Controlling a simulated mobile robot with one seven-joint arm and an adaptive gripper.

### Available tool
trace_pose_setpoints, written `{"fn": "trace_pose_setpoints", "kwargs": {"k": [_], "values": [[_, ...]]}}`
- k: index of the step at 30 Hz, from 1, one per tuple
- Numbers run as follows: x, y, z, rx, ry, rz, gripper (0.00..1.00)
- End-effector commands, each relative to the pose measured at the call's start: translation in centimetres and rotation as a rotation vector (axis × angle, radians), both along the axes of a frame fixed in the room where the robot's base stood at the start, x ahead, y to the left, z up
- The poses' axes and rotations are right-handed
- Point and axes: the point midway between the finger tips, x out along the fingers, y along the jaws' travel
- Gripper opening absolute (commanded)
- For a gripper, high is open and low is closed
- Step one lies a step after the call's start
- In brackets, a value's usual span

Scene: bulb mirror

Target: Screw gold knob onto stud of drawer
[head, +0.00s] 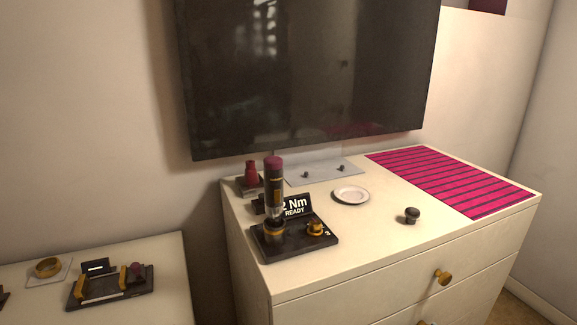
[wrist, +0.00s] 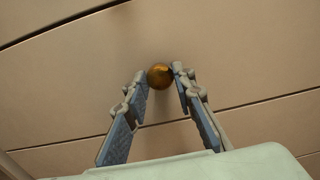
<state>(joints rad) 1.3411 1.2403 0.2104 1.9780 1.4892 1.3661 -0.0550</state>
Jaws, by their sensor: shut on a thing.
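In the wrist view my gripper (wrist: 160,74) is shut on a round gold knob (wrist: 159,76), with one fingertip on each side of it. The knob is against or very close to a pale drawer front (wrist: 235,75); its stud is hidden behind it, so I cannot tell how it sits on the stud. My gripper and arm do not show in the head view. There the dresser's upper drawer carries a gold knob (head: 443,277), and the top of another gold knob (head: 427,322) shows at the bottom edge.
On the dresser top (head: 370,225) stand a black torque stand (head: 295,246) with an upright driver (head: 273,187), a white saucer (head: 351,195), a dark knob (head: 412,215) and a pink striped mat (head: 450,180). A side table (head: 150,308) is at left.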

Motion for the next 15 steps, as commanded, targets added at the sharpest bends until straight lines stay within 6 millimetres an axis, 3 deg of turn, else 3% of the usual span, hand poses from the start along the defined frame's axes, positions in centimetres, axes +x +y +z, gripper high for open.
{"fn": "trace_pose_setpoints", "kwargs": {"k": [4, 15], "values": [[0.06, -0.07, 0.24, 0.095, 0.035, -0.002, 0.02], [0.07, -0.08, 0.2, 0.123, 0.047, -0.002, 0.02]]}}
